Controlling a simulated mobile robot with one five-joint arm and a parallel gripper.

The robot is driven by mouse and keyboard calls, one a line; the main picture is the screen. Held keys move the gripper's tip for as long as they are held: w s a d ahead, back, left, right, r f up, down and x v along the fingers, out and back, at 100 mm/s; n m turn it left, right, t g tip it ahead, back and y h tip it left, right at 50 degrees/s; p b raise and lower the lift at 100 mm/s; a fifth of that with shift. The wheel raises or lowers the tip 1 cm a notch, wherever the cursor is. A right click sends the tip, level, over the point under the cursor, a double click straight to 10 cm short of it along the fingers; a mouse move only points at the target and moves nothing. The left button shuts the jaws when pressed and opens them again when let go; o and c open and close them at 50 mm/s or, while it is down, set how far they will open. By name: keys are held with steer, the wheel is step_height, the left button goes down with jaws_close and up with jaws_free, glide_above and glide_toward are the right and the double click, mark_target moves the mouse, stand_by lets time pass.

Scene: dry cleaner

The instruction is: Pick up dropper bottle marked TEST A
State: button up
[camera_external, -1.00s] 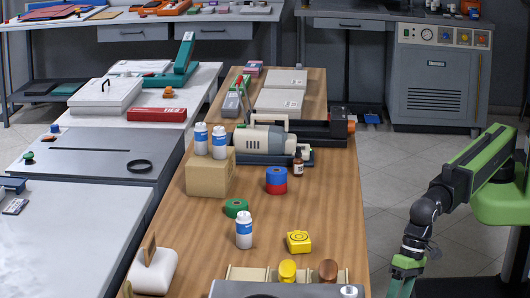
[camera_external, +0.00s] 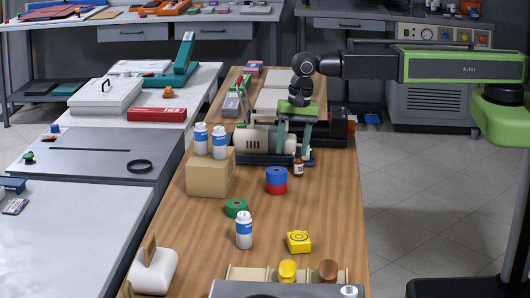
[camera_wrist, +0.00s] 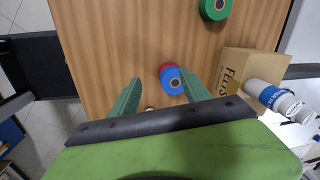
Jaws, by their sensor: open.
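In the wrist view my gripper (camera_wrist: 162,82) shows both green fingers spread. A small round top (camera_wrist: 150,108) shows between them, nearer the left finger and partly hidden by the gripper's dark bar; it may be the bottle.
Blue and red tape rolls (camera_external: 276,180) are stacked close in front of the bottle. A cardboard box (camera_external: 207,178) carries two white bottles with blue bands (camera_external: 219,142). The grey machine (camera_external: 255,141) stands at left. The table's right edge is close.

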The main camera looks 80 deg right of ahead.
step_height(320, 180, up, 4)
steer(key=m+g+p, duration=0.2)
steer(key=p, duration=0.1)
glide_above(298, 160)
steer(key=d, duration=0.1)
steer(key=f+b, duration=0.8)
steer(key=b, duration=0.1)
steer(key=f+b, duration=0.4)
steer(key=shift+w+f, duration=0.25)
steer(key=shift+f, duration=0.05)
steer(key=shift+r, duration=0.15)
steer(key=f+b, duration=0.5)
steer(key=shift+s+f, duration=0.2)
steer(key=shift+s, duration=0.05)
steer(key=shift+r, duration=0.15)
jaws_close()
